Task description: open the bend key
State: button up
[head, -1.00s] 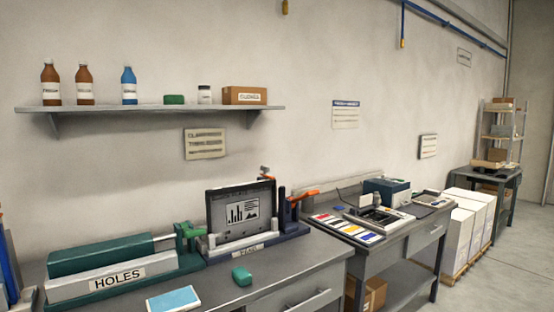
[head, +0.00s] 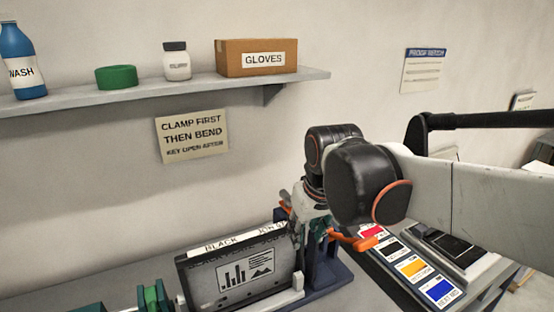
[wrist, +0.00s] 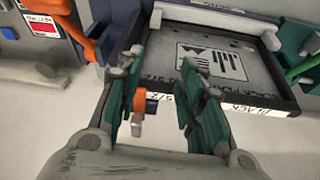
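A dark plate (head: 240,275) with a white chart print stands upright in the bench device, with a "BLACK" label along its top edge. It also shows in the wrist view (wrist: 225,62). A small orange piece with a grey end (wrist: 143,103), perhaps the bend key, appears between my gripper's fingers, nearer the left one. I cannot tell whether it is touched. My gripper (wrist: 160,72) has its green-padded fingers apart, beside the plate's labelled edge. In the head view, my arm partly hides it. A larger orange lever (wrist: 88,38) is left of my gripper; it shows right of it in the head view (head: 358,241).
A green clamp part (head: 152,297) is left of the plate. Colour cards (head: 412,266) lie on the bench at right. A shelf (head: 190,87) with a gloves box (head: 256,58) hangs above. A wall sign (head: 192,137) reads "clamp first then bend".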

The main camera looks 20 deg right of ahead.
aim_at(287, 194)
jog(key=w+r+n+g+p, duration=0.1)
jog(key=w+r+g+p, duration=0.3)
jog(key=w+r+p, duration=1.3)
jog(key=s+f+p, duration=0.1)
jog(key=f, duration=0.4)
jog(key=s+f, duration=0.1)
jog(key=f, duration=0.4)
jog(key=f+p, duration=0.1)
jog(key=f, duration=0.4)
jog(key=shift+s+f+p, duration=0.35)
jog(key=shift+s+f, duration=0.05)
grip_shut()
